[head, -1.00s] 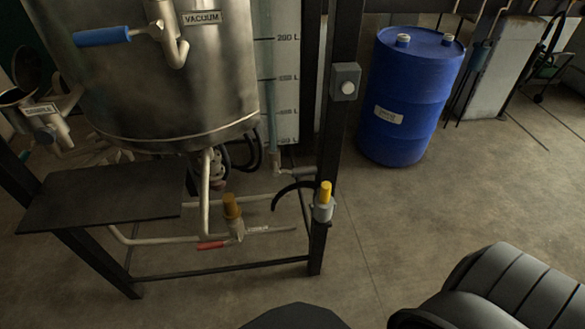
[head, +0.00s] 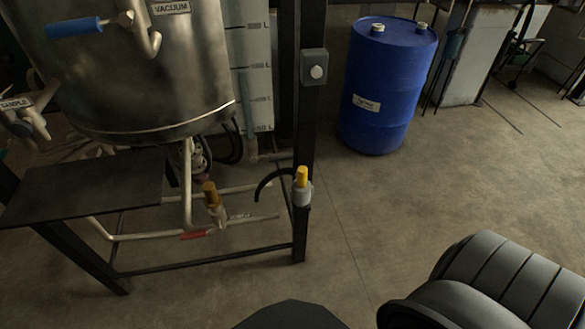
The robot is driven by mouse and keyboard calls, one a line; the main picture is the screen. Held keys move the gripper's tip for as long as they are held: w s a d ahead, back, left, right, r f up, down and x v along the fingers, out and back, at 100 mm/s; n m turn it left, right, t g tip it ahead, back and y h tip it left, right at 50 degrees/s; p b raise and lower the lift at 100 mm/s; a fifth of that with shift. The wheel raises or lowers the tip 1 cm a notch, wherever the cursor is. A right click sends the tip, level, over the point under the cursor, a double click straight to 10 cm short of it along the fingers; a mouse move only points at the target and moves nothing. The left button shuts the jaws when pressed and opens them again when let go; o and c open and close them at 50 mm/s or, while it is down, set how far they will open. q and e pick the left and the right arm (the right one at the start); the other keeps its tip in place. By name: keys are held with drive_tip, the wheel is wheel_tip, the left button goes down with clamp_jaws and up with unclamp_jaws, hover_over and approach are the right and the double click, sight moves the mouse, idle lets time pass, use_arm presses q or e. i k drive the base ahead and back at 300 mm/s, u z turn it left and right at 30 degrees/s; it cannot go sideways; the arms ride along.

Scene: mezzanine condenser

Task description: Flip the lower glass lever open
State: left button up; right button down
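The sight glass with its litre scale (head: 258,85) stands upright behind the frame post, to the right of the steel vessel (head: 130,70). Its lower end meets a pale pipe fitting (head: 252,153) near the post. I cannot make out a lever on that fitting; it is small and dark there. A red lever (head: 196,235) sits on the low pipework under the vessel, beside a valve with an orange-yellow top (head: 210,194). Neither of my grippers shows in the head view.
A dark shelf plate (head: 85,185) juts out at the left. The black frame post (head: 304,130) carries a grey button box (head: 314,68) and a yellow-topped fitting (head: 302,185). A blue handle (head: 75,27) is on the vessel.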

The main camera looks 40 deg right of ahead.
sight(275, 157)
drive_tip(key=k, duration=0.3)
drive_tip(key=u, duration=0.9)
drive_tip(key=i, duration=0.65)
drive_tip(key=z, duration=1)
